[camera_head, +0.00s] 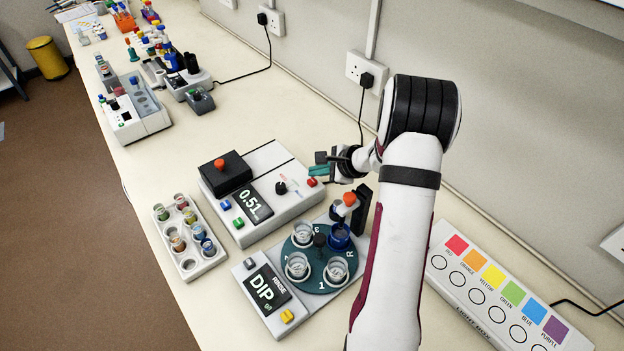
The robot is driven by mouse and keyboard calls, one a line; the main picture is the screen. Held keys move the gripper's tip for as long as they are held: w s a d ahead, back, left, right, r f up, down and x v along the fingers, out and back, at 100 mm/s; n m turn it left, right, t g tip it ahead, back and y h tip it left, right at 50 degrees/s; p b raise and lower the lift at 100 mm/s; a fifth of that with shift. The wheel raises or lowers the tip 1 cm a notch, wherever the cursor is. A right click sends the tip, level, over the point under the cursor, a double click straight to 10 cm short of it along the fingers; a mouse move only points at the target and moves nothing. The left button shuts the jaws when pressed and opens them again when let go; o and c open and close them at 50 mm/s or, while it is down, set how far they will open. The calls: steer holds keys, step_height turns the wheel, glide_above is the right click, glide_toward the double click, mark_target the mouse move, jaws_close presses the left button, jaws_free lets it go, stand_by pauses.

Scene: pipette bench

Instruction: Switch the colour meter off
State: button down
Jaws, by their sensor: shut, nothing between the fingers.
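The colour meter (262,192) is a white box in the middle of the bench, and its display (253,202) is lit and reads 0.51. It has a black lid with an orange knob (219,165), a blue and a green button at its front, a black dial (281,187) and a small red switch (312,182) near its right end. My gripper (318,170) is shut and empty, with teal fingertips just above and behind the red switch in the picture. I cannot tell whether they touch it. The switch's exact tilt is too small to tell.
A rinse station (260,311) with a round cup carousel and a DIP display stands in front of the meter, close under my arm. A vial rack (183,270) is at left, a light box (470,325) at right.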

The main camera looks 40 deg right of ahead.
mark_target(316, 185)
steer(key=shift+f, duration=0.35)
steer(key=shift+f, duration=0.45)
stand_by(0.4)
steer(key=shift+r, duration=0.95)
steer(key=shift+r, duration=0.1)
step_height(316, 185, up, 6)
steer(key=shift+f, duration=0.1)
